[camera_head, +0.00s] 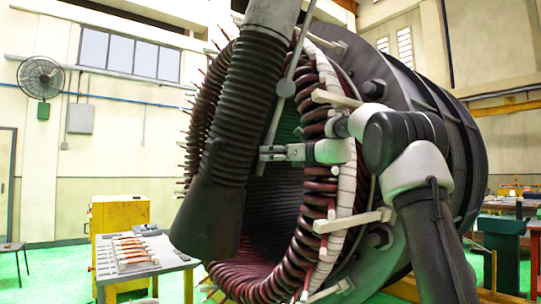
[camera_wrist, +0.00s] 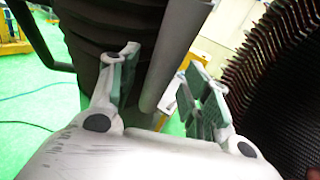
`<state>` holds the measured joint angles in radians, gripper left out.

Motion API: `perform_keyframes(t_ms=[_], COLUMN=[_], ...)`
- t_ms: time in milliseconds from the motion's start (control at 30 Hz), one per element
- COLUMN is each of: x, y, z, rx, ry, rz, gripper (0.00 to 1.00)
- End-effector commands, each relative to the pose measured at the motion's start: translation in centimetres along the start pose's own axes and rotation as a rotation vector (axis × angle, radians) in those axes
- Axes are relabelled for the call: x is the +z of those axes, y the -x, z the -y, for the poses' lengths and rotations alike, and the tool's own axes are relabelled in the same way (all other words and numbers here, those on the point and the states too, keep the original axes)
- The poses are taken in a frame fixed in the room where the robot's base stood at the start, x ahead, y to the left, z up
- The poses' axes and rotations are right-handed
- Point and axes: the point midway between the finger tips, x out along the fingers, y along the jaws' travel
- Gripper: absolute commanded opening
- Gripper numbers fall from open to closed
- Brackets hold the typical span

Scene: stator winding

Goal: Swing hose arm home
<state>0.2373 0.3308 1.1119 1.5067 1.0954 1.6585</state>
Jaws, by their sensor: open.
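The hose arm's black corrugated hose (camera_head: 250,90) hangs in front of the stator bore and ends in a dark hood (camera_head: 208,215). In the wrist view the dark hose (camera_wrist: 100,25) fills the upper left, with a thin dark handle (camera_wrist: 60,62) sticking out to its left. My gripper (camera_head: 262,153) points left at the hose's right side. In the wrist view my gripper (camera_wrist: 160,60) is open, and a smooth grey bar (camera_wrist: 172,50) shows between its fingers. I cannot tell whether the fingers touch the bar or the hose.
The large stator (camera_head: 345,210), ringed with red-brown coils and white blocks, stands close around my gripper. A yellow cabinet (camera_head: 118,215) and a grey bench (camera_head: 135,268) with copper-coloured parts stand at the left.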

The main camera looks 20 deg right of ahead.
Motion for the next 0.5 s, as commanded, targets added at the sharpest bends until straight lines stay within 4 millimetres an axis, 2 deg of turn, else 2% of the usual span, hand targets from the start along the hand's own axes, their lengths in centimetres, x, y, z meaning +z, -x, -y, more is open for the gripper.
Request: perform_keyframes(t_ms=[133, 233, 500], x=[-0.1, -0.1, 0.0], y=[0.3, 1.5, 7.5], z=[0.0, 0.1, 0.1], rx=[0.000, -0.002, -0.004], ry=[-0.001, -0.001, 0.000], rz=[-0.001, -0.001, -0.001], gripper=[0.48, 0.48, 0.48])
